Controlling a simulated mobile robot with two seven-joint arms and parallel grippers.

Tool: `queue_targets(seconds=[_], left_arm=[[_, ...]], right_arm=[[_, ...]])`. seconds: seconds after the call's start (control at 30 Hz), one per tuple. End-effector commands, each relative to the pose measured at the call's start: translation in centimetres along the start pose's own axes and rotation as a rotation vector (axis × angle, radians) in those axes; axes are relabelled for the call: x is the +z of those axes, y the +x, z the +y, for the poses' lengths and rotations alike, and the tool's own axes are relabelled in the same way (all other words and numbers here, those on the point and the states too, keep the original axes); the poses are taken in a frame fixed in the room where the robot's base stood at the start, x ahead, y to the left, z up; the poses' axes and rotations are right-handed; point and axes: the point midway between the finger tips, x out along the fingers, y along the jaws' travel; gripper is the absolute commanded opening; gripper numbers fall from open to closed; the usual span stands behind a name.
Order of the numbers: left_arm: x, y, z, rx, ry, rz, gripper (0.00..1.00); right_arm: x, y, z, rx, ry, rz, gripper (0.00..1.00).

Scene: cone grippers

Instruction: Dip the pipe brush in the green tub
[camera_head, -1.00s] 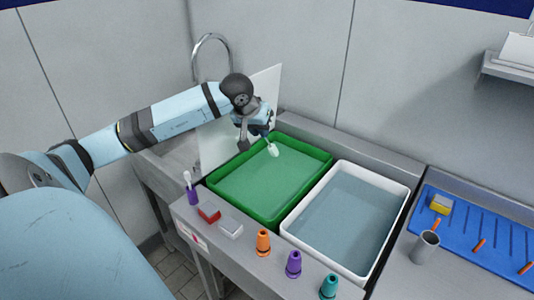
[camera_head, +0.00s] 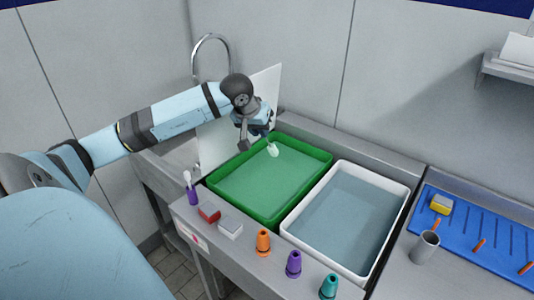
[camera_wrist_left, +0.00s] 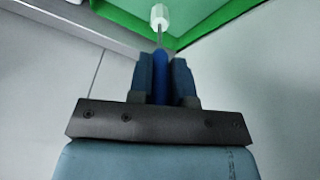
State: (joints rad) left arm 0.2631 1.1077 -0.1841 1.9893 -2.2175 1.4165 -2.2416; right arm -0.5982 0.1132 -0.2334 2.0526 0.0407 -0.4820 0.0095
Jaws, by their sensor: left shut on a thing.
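The green tub (camera_head: 240,200) stands on the counter, holding green-looking liquid; a corner of it shows in the left wrist view (camera_wrist_left: 205,15). My left gripper (camera_head: 262,128) is over the tub's far part. It is shut on the blue handle (camera_wrist_left: 160,72) of the pipe brush (camera_head: 272,150), whose white bristle head (camera_wrist_left: 159,15) points down toward the liquid. I cannot tell whether the head touches the surface. My right gripper is not in view.
A white tub (camera_head: 403,200) of clear liquid stands to the right. Orange (camera_head: 263,243), purple (camera_head: 293,264) and teal (camera_head: 328,286) cones line the front edge, with a red block (camera_head: 209,214) and a white-topped one (camera_head: 230,228). A white brush in a purple holder (camera_head: 193,195) stands left. A metal cup (camera_head: 425,247) is right.

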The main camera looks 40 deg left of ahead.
Motion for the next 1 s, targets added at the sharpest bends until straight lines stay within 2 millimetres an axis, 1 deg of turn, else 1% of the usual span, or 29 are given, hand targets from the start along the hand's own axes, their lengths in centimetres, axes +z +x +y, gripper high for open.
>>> queue_targets(seconds=[0.17,0.5,1.0], left_arm=[[-0.4,-0.7,0.1,0.0,0.001,0.001,0.0],[-1.8,-3.5,0.6,-0.001,0.001,0.002,0.0],[-1.8,-3.5,0.6,0.0,0.0,0.0,0.0]], right_arm=[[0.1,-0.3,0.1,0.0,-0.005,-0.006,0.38],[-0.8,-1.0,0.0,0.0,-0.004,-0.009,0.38],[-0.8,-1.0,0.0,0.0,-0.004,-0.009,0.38]])
